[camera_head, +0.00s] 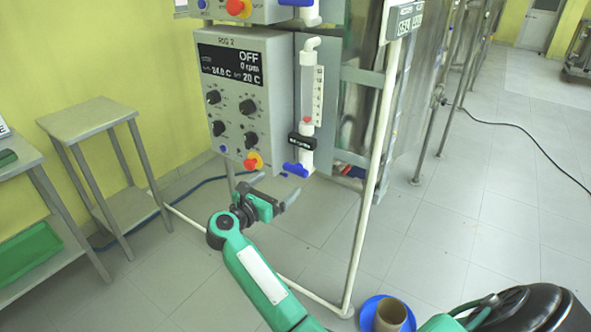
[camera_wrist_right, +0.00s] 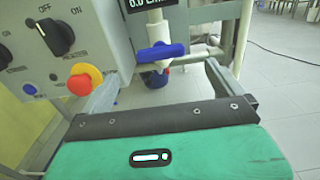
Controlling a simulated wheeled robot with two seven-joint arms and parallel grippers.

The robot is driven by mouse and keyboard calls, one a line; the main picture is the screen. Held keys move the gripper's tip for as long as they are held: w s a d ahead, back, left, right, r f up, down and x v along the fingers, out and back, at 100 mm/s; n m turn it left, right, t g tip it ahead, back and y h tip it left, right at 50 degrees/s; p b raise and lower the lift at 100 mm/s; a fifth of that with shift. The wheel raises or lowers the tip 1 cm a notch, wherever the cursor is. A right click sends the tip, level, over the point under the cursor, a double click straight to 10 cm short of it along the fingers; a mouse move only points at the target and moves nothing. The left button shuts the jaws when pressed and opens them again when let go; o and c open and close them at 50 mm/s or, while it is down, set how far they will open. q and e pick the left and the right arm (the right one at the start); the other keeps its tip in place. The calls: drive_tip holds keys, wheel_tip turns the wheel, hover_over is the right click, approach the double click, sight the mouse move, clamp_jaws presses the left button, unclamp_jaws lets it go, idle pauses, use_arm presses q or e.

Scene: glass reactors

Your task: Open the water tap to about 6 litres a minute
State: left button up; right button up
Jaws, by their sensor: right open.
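The blue water tap handle (camera_head: 297,170) sits at the bottom of a clear flow tube (camera_head: 310,90) on the right side of the RIG 2 box. The handle lies crosswise in the right wrist view (camera_wrist_right: 160,52). A red float (camera_head: 307,120) shows low in the tube. A black flow display (camera_head: 301,141) is too small to read in the head view; in the wrist view it is cut off and seems to show 0.0. My right gripper (camera_head: 277,186) is open and empty below and in front of the tap. In the wrist view its fingers stand apart on either side of the handle.
The RIG 2 box (camera_head: 280,60) has black knobs and a red stop button (camera_head: 251,164) left of the tap. A pale frame post (camera_head: 370,200) stands right of it. A small grey table (camera_head: 90,118) stands left. A blue dish (camera_head: 368,310) with a brown cup is below.

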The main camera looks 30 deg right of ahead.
sight(293, 171)
drive_tip(key=x, duration=1)
drive_tip(key=shift+p, duration=0.35)
use_arm(q)
wheel_tip(293, 171, down, 2)
drive_tip(key=shift+s, duration=0.1)
drive_tip(key=shift+r, duration=0.1)
use_arm(e)
drive_tip(key=c, duration=1)
